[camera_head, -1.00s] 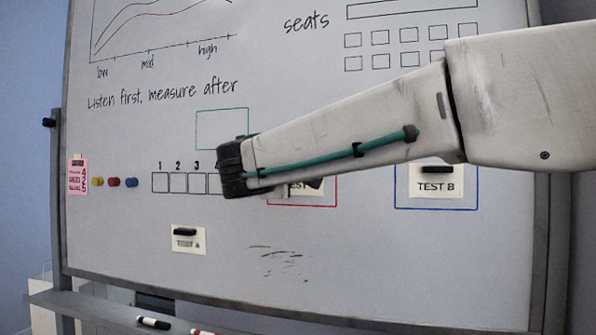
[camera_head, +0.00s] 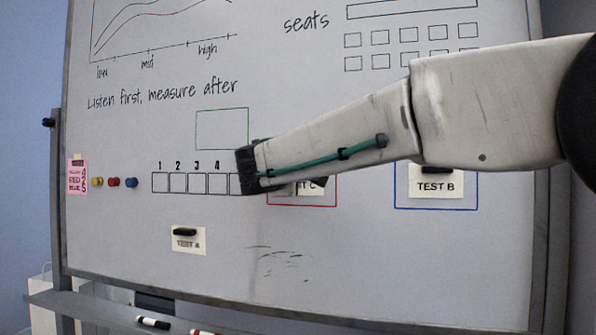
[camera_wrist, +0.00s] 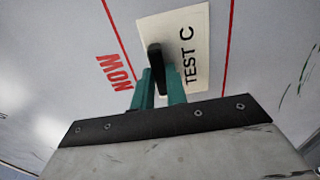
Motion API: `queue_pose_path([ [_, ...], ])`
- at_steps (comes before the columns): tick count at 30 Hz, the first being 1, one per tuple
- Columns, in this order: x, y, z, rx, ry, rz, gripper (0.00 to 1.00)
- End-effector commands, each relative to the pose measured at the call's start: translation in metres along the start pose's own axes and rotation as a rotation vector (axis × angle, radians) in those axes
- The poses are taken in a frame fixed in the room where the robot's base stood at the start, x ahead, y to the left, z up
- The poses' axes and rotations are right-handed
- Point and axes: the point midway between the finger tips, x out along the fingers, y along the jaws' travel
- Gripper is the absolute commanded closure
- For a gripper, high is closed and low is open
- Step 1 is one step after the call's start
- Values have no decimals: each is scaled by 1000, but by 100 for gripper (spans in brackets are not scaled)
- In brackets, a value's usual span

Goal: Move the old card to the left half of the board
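No card visibly reads "old". The TEST C card (camera_wrist: 184,28), pale with a dark handle (camera_wrist: 156,62), sits in a red outline marked NOW; my arm partly covers it in the head view (camera_head: 318,187). The TEST B card (camera_head: 436,188) is in a blue outline at the right. The TEST A card (camera_head: 188,244) is low on the left part of the board. My gripper (camera_wrist: 160,86) is at TEST C, its teal fingers either side of the handle's near end. I cannot tell whether they press on it.
The whiteboard (camera_head: 130,228) has bare room around TEST A and smudges to its right. A pink note (camera_head: 77,178) and yellow, red and blue magnets (camera_head: 114,182) are at the left. Numbered boxes (camera_head: 194,183) lie left of my wrist. Markers (camera_head: 153,323) rest on the ledge below.

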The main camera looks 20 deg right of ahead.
Motion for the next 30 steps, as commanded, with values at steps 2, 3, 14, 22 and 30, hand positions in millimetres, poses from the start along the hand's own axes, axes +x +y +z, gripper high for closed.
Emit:
queue_pose_path([
  [2,0,0,0,0,0,0,100],
  [3,0,0,0,0,0,0,100],
  [14,-3,1,0,0,0,0,100],
  [22,-12,1,0,0,1,0,100],
  [30,-19,1,0,0,0,0,100],
])
